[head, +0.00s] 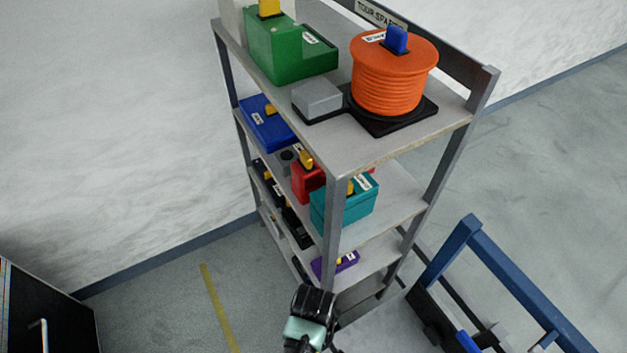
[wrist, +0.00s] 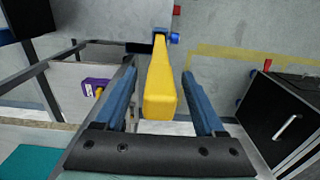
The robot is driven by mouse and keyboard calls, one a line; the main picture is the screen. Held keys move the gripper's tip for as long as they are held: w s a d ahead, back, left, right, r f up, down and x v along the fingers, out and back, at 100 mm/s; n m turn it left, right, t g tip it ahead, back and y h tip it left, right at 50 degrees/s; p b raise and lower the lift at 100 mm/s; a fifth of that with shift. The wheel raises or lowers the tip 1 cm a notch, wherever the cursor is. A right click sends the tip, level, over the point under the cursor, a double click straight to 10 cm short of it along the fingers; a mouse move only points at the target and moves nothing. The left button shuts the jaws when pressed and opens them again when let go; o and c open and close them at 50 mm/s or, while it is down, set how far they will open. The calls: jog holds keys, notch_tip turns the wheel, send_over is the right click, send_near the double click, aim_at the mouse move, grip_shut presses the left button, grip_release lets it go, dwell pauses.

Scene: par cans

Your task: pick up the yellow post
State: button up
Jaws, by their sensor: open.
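In the wrist view, a yellow post (wrist: 160,88) runs lengthwise between the two blue fingers of my gripper (wrist: 159,73). The gripper is open, with a visible gap between the post and each finger. The post's broad blunt end is nearest the black palm bar. Small blue and red parts show at its far end, and I cannot tell how they join it. In the head view, my dark and mint wrist part (head: 310,320) is low, in front of the shelf rack. My fingers and this post cannot be made out there.
The grey shelf rack (head: 390,150) holds a green block (head: 285,50), an orange spool (head: 390,75), a teal box (head: 345,203) and a purple box (head: 335,265). A blue frame (head: 530,290) stands right. A black case (head: 45,315) is left. Floor between is open.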

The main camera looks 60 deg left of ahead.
jog(key=shift+f, duration=0.15)
grip_shut()
jog(key=shift+r, duration=0.2)
dwell(0.3)
